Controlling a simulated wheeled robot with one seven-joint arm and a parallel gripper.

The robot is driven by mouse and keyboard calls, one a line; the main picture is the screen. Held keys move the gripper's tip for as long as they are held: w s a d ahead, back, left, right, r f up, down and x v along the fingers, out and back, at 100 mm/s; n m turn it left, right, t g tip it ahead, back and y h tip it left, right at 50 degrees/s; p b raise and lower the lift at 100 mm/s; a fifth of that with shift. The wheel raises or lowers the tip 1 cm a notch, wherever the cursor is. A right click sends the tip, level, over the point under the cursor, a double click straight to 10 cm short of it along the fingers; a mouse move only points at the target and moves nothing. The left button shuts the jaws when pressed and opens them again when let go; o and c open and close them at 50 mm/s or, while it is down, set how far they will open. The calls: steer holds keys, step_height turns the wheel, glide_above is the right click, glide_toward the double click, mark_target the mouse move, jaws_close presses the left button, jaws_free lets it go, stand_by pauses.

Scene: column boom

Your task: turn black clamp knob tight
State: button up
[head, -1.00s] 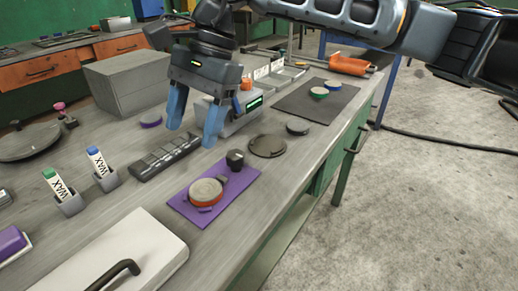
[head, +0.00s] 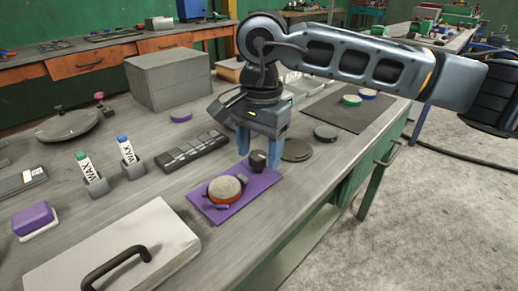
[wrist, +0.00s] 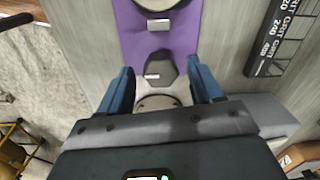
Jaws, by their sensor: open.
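The black clamp knob (head: 258,158) stands at the far end of the purple mat (head: 262,186), beside a round grey-topped disc with a red-orange rim (head: 224,189). My gripper (head: 259,150) points down over the knob, open, with one blue finger on either side of it. In the wrist view the dark knob (wrist: 160,70) with a pale mark lies between the open fingers (wrist: 160,78), with a gap on each side. I cannot tell how far above the mat the fingertips are. The disc (wrist: 158,4) is cut off at the top of the wrist view.
A dark flat disc (head: 297,149) and a grey puck (head: 326,133) lie just right of the gripper. A black grit-marked strip (head: 191,149) lies to the left. A pale case with a black handle (head: 120,255) is in front.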

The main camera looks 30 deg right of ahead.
steer(key=c, duration=1.1)
steer(key=shift+o, duration=0.2)
